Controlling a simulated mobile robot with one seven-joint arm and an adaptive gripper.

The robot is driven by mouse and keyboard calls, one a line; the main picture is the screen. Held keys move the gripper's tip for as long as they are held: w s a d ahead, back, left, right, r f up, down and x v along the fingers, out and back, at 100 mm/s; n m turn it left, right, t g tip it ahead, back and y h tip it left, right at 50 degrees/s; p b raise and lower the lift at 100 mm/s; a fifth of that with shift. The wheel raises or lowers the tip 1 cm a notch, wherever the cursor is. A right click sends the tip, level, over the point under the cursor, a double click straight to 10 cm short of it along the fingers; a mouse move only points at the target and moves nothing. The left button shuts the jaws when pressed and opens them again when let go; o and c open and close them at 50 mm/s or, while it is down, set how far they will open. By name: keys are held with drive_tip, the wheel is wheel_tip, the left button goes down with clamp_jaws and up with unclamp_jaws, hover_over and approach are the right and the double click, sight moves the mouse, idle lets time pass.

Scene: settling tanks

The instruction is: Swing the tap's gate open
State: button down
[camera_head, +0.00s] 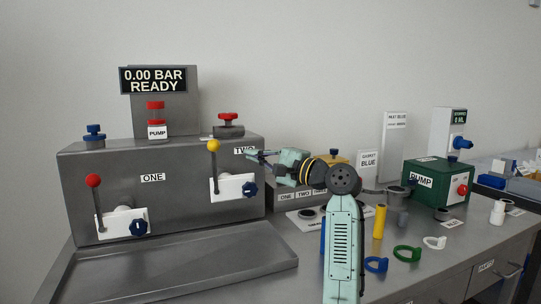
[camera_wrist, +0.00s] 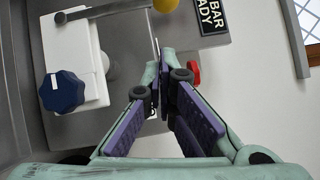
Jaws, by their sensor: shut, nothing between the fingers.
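Two white valve plates with levers sit on the front of the grey metal tank. At ONE, the plate (camera_head: 121,224) has a lever with a red ball (camera_head: 93,181) and a blue knob (camera_head: 138,227). At TWO, the plate (camera_head: 231,187) has an upright lever with a yellow ball (camera_head: 213,146) and a blue knob (camera_head: 250,190). I cannot tell which part is the gate. My gripper (camera_head: 253,156) is shut and empty, right of the TWO lever and apart from it. In the wrist view my fingertips (camera_wrist: 164,75) point toward the tank; the TWO plate (camera_wrist: 88,65) and blue knob (camera_wrist: 62,91) lie left.
A display reading 0.00 BAR READY (camera_head: 153,80) stands on the tank. A red knob (camera_head: 228,119) tops the tank above TWO. A steel tray (camera_head: 180,268) lies in front. Right are a green pump box (camera_head: 432,182), a yellow cylinder (camera_head: 379,221) and several coloured rings.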

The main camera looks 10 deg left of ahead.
drive_tip(key=shift+s+a+r+p, duration=0.1)
drive_tip(key=shift+a+r+p, duration=0.1)
drive_tip(key=shift+a, duration=0.7)
drive_tip(key=shift+s+a+r+p, duration=0.15)
drive_tip(key=shift+a+p, duration=0.1)
drive_tip(key=shift+a, duration=0.7)
drive_tip(key=shift+s+a+r+p, duration=0.1)
drive_tip(key=shift+a+r+p, duration=0.1)
drive_tip(key=shift+a, duration=0.7)
drive_tip(key=shift+s+r, duration=0.1)
